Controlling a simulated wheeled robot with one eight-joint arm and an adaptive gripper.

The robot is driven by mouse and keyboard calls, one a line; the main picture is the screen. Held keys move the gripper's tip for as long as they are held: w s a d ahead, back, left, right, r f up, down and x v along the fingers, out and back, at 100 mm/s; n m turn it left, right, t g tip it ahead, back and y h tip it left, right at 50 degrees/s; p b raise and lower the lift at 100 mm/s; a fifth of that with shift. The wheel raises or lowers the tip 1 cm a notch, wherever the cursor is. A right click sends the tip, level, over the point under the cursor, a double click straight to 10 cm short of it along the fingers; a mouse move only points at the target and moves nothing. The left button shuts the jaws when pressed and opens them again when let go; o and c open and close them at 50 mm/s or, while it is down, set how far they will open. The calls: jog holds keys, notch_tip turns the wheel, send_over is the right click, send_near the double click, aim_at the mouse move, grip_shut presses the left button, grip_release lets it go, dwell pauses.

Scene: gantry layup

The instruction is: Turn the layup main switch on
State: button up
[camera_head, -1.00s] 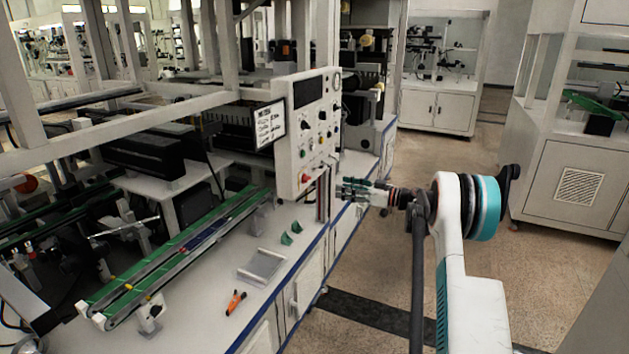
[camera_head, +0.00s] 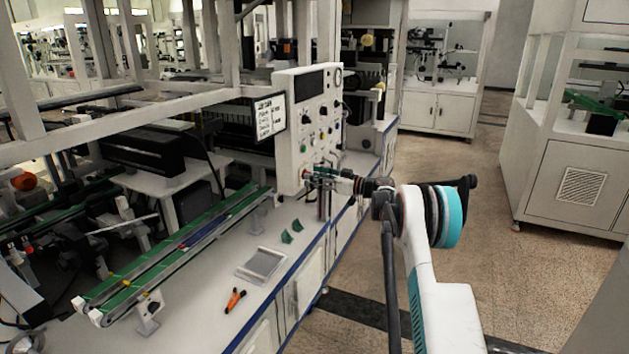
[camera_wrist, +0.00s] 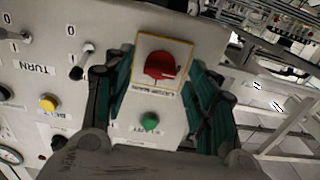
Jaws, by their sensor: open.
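My gripper (camera_head: 311,174) is at the panel's lower part in the head view, hiding the knob there. In the wrist view my gripper (camera_wrist: 162,80) is open, its teal fingers on either side of the knob. Nothing is held. I cannot tell whether the fingers touch the knob, or its on/off position.
A green button (camera_wrist: 149,121), a yellow button (camera_wrist: 48,102) and a lever switch (camera_wrist: 82,62) are close by on the panel. A green conveyor (camera_head: 175,250), a grey tray (camera_head: 262,263) and an orange-handled tool (camera_head: 235,299) are on the bench. Floor to the right is clear.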

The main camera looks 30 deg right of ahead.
jog(key=shift+w+a, duration=0.25)
jog(key=shift+w, duration=0.05)
jog(key=shift+c, duration=0.6)
jog(key=c, duration=0.9)
jog(key=shift+m, duration=0.3)
jog(key=shift+m+p, duration=0.65)
jog(key=shift+m, duration=7.95)
